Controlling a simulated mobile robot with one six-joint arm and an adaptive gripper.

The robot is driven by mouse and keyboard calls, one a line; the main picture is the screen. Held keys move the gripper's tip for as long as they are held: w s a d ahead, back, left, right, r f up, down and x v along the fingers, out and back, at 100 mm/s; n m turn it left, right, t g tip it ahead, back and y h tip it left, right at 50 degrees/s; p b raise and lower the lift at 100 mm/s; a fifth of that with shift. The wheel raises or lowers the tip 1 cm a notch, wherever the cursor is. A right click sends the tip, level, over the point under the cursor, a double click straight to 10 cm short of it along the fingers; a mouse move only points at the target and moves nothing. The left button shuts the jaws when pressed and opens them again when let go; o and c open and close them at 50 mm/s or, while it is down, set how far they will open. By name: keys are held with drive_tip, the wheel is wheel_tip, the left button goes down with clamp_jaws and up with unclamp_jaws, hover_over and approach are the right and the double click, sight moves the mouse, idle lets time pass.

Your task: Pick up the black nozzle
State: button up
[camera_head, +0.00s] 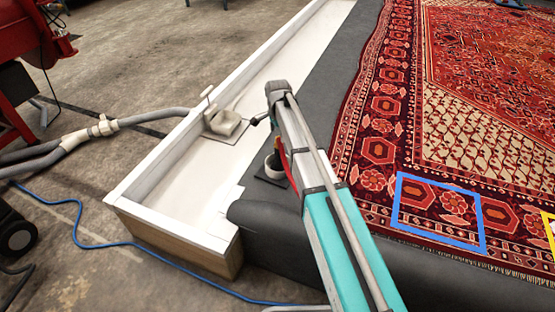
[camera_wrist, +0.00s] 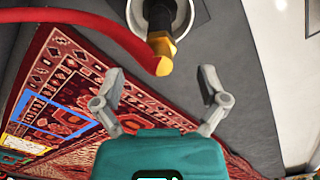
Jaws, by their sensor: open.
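The black nozzle (camera_wrist: 157,16) shows at the top of the wrist view, with a brass hexagonal fitting (camera_wrist: 162,50) at its near end. It stands in a round white-rimmed holder (camera_wrist: 188,18); its far end is out of frame. My gripper (camera_wrist: 161,84) is open and empty. Its grey fingers lie to either side of the line of the fitting, just short of it and apart from it. In the head view, the holder (camera_head: 270,166) sits on a dark square plate, partly behind my arm; the nozzle cannot be made out clearly there.
A red hose (camera_wrist: 85,18) curves from the left to the brass fitting. A red patterned rug (camera_head: 395,105) lies on the grey surface at the right, with a blue square frame (camera_head: 440,239) on it. A white trough (camera_head: 160,180) runs along the left, holding a pale block (camera_head: 225,123).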

drive_tip(key=shift+f, duration=0.15)
wheel_tip(320, 180, down, 5)
drive_tip(key=b, duration=0.5)
idle(0.7)
drive_tip(key=c, duration=1.2)
drive_tip(key=shift+r, duration=0.25)
wheel_tip(320, 180, up, 3)
drive_tip(key=p, duration=0.3)
drive_tip(key=s+d+r+p, duration=0.2)
drive_tip(key=s+r+p, duration=0.1)
drive_tip(key=s, duration=0.1)
drive_tip(key=s+d+r+p, duration=0.2)
drive_tip(key=s+r+p, duration=0.1)
drive_tip(key=s, duration=0.1)
drive_tip(key=s+d+r+p, duration=0.1)
drive_tip(key=s+r+p, duration=0.2)
drive_tip(key=s, duration=0.1)
drive_tip(key=shift+s+d+r+p, duration=0.35)
drive_tip(key=shift+s+d+p, duration=0.05)
drive_tip(key=shift+r, duration=0.1)
